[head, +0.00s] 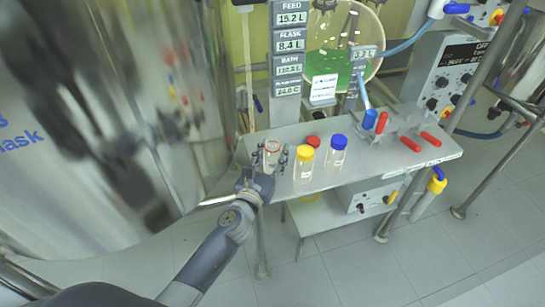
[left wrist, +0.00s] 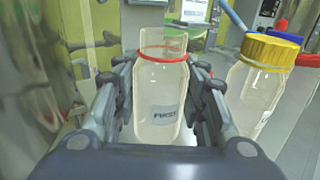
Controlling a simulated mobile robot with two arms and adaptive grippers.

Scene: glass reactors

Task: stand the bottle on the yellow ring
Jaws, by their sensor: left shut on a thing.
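My left gripper (head: 270,160) is shut on a clear bottle (head: 271,153) at the left end of the grey bench. The bottle is upright between the fingers and has a red band round its neck. In the left wrist view, the bottle (left wrist: 158,95) carries a label reading "FIRST", with my left gripper's fingers (left wrist: 160,105) on both sides. I cannot tell whether its base touches the bench. My right gripper is not in view.
A yellow-capped bottle (head: 304,162) stands right of the gripper, also in the left wrist view (left wrist: 262,85). A blue-capped bottle (head: 336,152) and a red cap (head: 313,141) are close by. Red-handled valves (head: 410,144) occupy the bench's right. A large steel vessel (head: 110,110) fills the left.

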